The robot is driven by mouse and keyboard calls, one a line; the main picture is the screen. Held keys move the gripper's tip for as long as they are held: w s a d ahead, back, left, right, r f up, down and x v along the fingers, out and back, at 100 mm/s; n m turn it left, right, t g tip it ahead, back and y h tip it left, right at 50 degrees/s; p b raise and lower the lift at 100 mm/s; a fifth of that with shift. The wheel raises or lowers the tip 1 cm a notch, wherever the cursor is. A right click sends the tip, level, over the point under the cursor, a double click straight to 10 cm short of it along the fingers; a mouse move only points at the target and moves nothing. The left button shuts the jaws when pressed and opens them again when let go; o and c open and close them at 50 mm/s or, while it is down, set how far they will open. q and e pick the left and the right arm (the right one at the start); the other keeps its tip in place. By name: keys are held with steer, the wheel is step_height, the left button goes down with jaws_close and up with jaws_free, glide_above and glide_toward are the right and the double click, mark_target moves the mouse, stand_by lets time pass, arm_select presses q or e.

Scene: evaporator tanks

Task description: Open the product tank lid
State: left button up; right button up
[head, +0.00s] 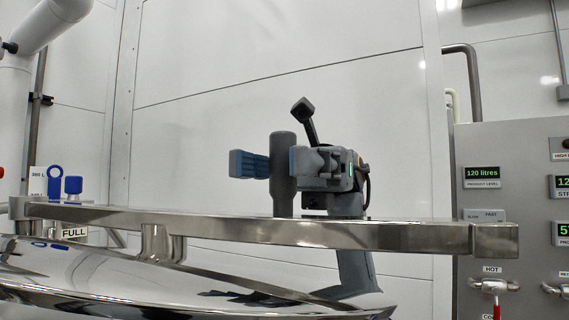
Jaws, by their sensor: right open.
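The product tank lid (110,277) is a polished steel dome low in the head view, beneath a flat steel bar (400,236). A short post (158,243) joins the bar to the dome. A dark grey upright handle (283,150) stands at the bar. The right gripper's arm rises from behind the bar. My left gripper is not in view.
A grey control panel (520,150) stands at the right, with a "120 litres" display (482,177) and HOT valve handles (494,286). Blue fittings (73,187) and a FULL label (74,233) are at the left. White wall panels fill the back.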

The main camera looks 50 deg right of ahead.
steer(key=v, duration=1.2)
